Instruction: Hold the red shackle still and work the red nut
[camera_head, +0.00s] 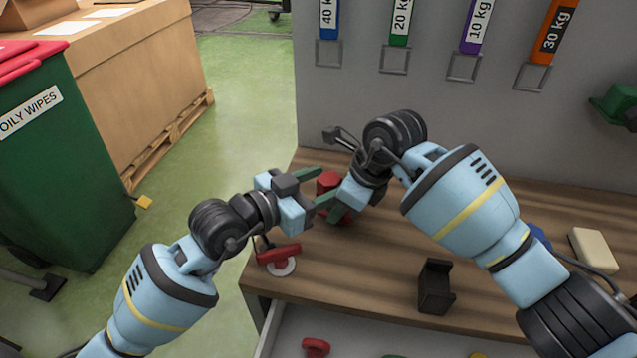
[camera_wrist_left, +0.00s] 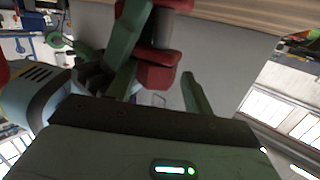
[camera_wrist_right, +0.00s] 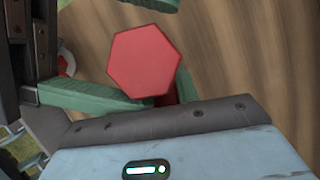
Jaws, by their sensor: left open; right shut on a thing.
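The red nut (camera_head: 328,182) is a hexagonal block at the top of the red shackle (camera_head: 343,216), above the bench. Its six-sided face (camera_wrist_right: 145,62) fills the middle of the right wrist view. My left gripper (camera_head: 318,187) is open, with its green fingers on either side of the nut; the nut (camera_wrist_left: 157,74) also shows between them in the left wrist view. Whether either finger touches it I cannot tell. My right gripper (camera_head: 342,208) is shut on the shackle below the nut. The shackle is mostly hidden by fingers and nut.
On the wooden bench (camera_head: 380,250), a red part with a white disc (camera_head: 280,256) lies near the left edge. A black holder (camera_head: 436,286) and a beige block (camera_head: 593,250) stand right. An open drawer (camera_head: 350,335) is in front; a grey panel (camera_head: 450,120) rises behind.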

